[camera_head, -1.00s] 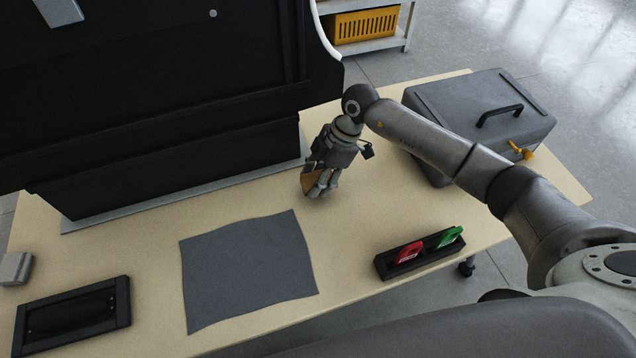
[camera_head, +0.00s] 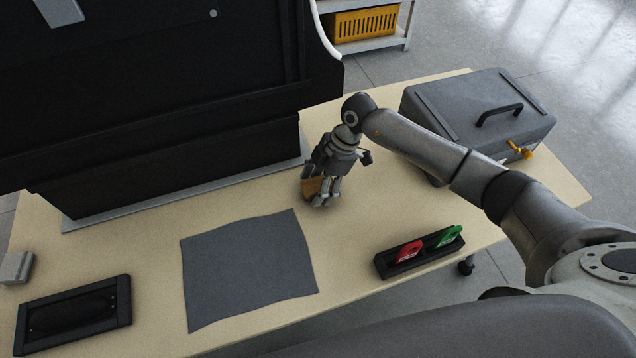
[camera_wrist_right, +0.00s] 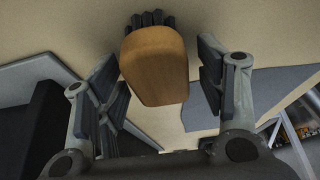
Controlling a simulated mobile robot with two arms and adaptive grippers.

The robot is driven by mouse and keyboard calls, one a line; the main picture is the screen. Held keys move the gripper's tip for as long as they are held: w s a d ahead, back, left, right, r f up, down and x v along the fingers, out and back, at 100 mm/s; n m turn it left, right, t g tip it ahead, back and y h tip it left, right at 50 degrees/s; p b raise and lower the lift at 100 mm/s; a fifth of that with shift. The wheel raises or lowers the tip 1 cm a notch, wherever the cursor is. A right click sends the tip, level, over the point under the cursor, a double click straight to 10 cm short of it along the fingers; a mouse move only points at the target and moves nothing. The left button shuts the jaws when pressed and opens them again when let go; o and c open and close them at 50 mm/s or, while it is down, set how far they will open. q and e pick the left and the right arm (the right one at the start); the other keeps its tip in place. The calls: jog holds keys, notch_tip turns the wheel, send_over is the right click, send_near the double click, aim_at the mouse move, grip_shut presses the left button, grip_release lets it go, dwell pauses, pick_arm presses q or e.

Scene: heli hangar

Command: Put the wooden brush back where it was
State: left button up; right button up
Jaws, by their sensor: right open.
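The wooden brush (camera_wrist_right: 155,65) has a brown wooden body and dark bristles. In the right wrist view it stands between the two spread fingers of my right gripper (camera_wrist_right: 160,90), with a gap on each side. In the head view the brush (camera_head: 312,187) is on the table beside the black cabinet's base, partly hidden by my right gripper (camera_head: 322,198). That gripper is open around it and points down. My left gripper is not in view.
A grey cloth (camera_head: 248,268) lies flat left of the brush. A black holder with red and green items (camera_head: 418,256) is at the front edge. A grey case (camera_head: 480,120) stands at right. A black tray (camera_head: 73,315) is at left. The black cabinet (camera_head: 180,165) bounds the back.

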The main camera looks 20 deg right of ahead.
jog(key=v, duration=1.2)
jog(key=shift+r+b, duration=0.2)
jog(key=shift+b, duration=0.25)
jog(key=shift+s, duration=0.1)
